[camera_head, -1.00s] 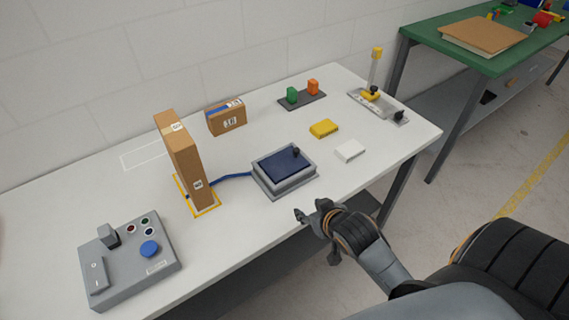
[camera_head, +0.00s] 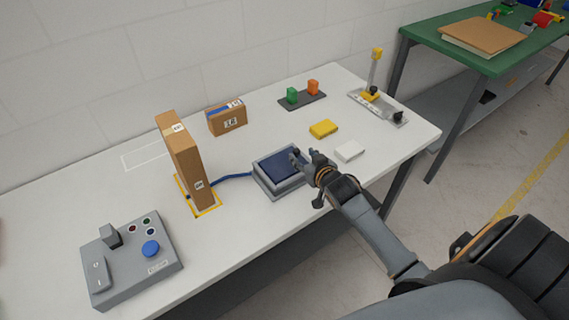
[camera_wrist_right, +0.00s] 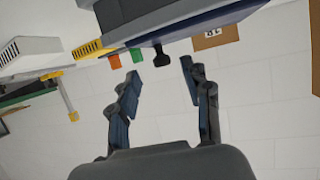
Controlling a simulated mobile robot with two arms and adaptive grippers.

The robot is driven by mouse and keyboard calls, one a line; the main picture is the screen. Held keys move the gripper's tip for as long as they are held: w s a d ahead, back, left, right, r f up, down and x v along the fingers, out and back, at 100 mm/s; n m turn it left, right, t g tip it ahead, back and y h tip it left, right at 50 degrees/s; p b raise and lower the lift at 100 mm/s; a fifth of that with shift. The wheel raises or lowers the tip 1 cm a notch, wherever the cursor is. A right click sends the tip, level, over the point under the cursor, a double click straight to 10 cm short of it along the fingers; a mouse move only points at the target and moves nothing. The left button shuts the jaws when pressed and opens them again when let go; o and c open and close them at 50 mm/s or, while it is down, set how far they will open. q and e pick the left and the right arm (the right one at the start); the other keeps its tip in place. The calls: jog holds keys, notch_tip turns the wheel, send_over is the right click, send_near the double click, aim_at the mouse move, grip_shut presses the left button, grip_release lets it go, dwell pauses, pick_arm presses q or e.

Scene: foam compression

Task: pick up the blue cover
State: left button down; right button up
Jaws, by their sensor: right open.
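The blue cover (camera_head: 280,166) lies on top of a grey box (camera_head: 278,186) near the front edge of the white table. Its black knob is mostly hidden by my gripper in the head view. My right gripper (camera_head: 305,158) is at the cover's right side, close to the knob. In the right wrist view, the open fingers of my right gripper (camera_wrist_right: 162,74) are spread to either side of the black knob (camera_wrist_right: 163,56), which lies just beyond the fingertips. The cover's dark blue edge (camera_wrist_right: 225,14) shows above. I cannot tell whether the fingers touch it. My left gripper is out of view.
A tall brown carton (camera_head: 185,165) stands left of the box, with a blue cable between them. A yellow block (camera_head: 323,128) and a white block (camera_head: 349,151) lie to the right. A grey control panel (camera_head: 130,262) is at front left.

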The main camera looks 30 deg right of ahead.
aim_at(298, 153)
jog(key=shift+w+f, duration=0.1)
jog(key=shift+w, duration=0.45)
jog(key=p+x, duration=0.1)
jog(key=x, duration=0.3)
jog(key=shift+f, duration=0.2)
grip_shut()
